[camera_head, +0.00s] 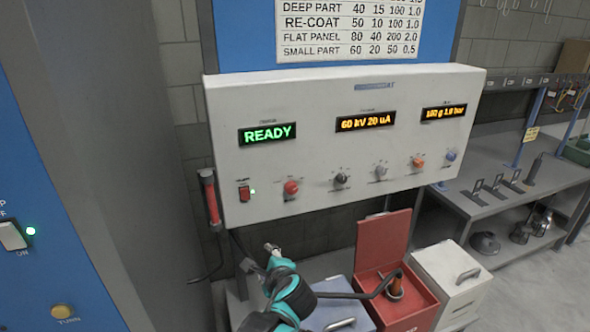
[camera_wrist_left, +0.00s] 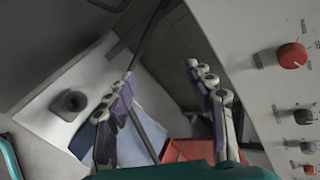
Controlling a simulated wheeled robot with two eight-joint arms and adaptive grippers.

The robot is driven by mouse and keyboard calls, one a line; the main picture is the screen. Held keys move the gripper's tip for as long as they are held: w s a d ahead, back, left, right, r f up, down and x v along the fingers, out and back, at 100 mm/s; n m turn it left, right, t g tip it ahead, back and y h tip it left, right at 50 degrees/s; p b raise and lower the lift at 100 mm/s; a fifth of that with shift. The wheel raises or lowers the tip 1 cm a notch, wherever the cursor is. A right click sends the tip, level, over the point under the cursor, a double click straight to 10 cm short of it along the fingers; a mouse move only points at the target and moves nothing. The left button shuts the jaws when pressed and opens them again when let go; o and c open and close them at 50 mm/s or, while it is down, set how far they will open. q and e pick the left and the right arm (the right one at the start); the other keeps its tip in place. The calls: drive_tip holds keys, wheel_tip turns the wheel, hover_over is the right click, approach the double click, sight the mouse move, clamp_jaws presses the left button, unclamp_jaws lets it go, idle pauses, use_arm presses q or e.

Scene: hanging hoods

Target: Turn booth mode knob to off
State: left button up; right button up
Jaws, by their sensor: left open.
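The white control panel (camera_head: 300,110) carries a row of knobs: red (camera_head: 291,188), black (camera_head: 341,179), grey (camera_head: 380,171), orange (camera_head: 417,161) and blue (camera_head: 451,155). Their labels are too small to read, so I cannot tell which is the booth mode knob. My left gripper (camera_head: 271,249) is below the panel's lower edge, under the red knob and apart from it. In the left wrist view the left gripper (camera_wrist_left: 166,85) is open and empty, with the red knob (camera_wrist_left: 292,56) to its right. My right gripper is not in view.
A red rocker switch (camera_head: 244,192) sits left of the red knob. A red cylinder (camera_head: 211,199) hangs at the panel's left edge. Below stand an open red box (camera_head: 384,240) and a white bin (camera_head: 450,272). A grey shelf (camera_head: 510,200) is at right.

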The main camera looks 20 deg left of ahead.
use_arm(q)
drive_tip(key=w+d+r+m+t+y+p, duration=0.2)
drive_tip(key=w+d+r+m+p, duration=0.15)
drive_tip(key=w+r+m, duration=0.35)
drive_tip(key=m+t+y+p, duration=0.1)
drive_tip(key=m+t+p, duration=0.2)
drive_tip(key=m+p, duration=0.25)
approach(293, 191)
drive_tip(key=w, duration=0.1)
drive_tip(key=shift+m, duration=0.35)
drive_tip(key=x, duration=0.7)
drive_tip(key=shift+w+a, duration=0.1)
drive_tip(key=shift+a, duration=0.4)
drive_tip(key=shift+b, duration=0.3)
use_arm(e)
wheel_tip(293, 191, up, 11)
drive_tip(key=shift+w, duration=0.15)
use_arm(q)
drive_tip(key=shift+c, duration=0.4)
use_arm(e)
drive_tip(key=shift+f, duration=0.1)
use_arm(q)
drive_tip(key=c, duration=1.1)
